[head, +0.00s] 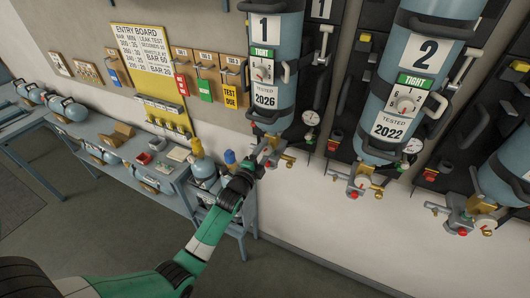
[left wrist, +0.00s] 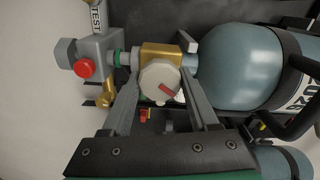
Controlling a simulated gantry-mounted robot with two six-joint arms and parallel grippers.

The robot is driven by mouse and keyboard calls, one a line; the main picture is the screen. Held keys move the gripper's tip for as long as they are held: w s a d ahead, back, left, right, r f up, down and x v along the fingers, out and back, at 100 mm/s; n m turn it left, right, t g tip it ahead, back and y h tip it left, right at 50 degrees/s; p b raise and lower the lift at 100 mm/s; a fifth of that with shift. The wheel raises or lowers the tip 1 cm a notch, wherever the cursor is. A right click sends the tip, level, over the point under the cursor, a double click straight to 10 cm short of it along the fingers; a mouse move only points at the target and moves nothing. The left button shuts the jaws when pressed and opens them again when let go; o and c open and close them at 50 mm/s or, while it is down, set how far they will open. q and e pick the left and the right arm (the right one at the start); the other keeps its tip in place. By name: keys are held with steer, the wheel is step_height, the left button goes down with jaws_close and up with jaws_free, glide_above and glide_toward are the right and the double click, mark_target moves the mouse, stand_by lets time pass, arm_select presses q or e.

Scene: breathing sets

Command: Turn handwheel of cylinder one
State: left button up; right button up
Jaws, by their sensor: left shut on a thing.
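Cylinder one (head: 274,98) is a light blue bottle marked 1, hanging upright on the wall rack with its valve at the bottom. Its handwheel (left wrist: 160,80), pale and round with a red mark, sits on the brass valve body in the left wrist view. My left gripper (head: 262,158) reaches up to this valve from below. In the left wrist view its two fingers (left wrist: 162,92) lie on either side of the handwheel and are shut on it. In the head view the gripper mostly hides the handwheel. My right gripper is not in view.
Cylinder two (head: 412,88) hangs to the right, with its own valve (head: 362,182) below. A gauge (head: 311,118) hangs beside cylinder one. A red knob (left wrist: 83,68) is near the handwheel. A blue-grey bench (head: 120,152) stands at the left; the floor before it is clear.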

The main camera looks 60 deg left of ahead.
arm_select(q)
steer(key=n+b, duration=0.2)
steer(key=n, duration=0.3)
steer(key=shift+n, duration=0.3)
steer(key=n+b, duration=0.1)
steer(key=n, duration=0.4)
steer(key=shift+b, duration=0.35)
steer(key=n+b, duration=0.1)
steer(key=n, duration=0.5)
steer(key=shift+a+b, duration=0.1)
steer(key=shift+b, duration=0.2)
steer(key=n+b, duration=0.1)
steer(key=n, duration=0.3)
steer(key=n+b, duration=0.1)
steer(key=n, duration=0.4)
steer(key=shift+s+n, duration=0.1)
steer(key=shift+n, duration=0.3)
steer(key=n+b, duration=0.1)
steer(key=n, duration=0.4)
steer(key=shift+a+n, duration=0.1)
steer(key=shift+n, duration=0.2)
steer(key=n+b, duration=0.1)
steer(key=n, duration=0.4)
steer(key=n+b, duration=0.1)
steer(key=n, duration=0.5)
steer(key=shift+f, duration=0.1)
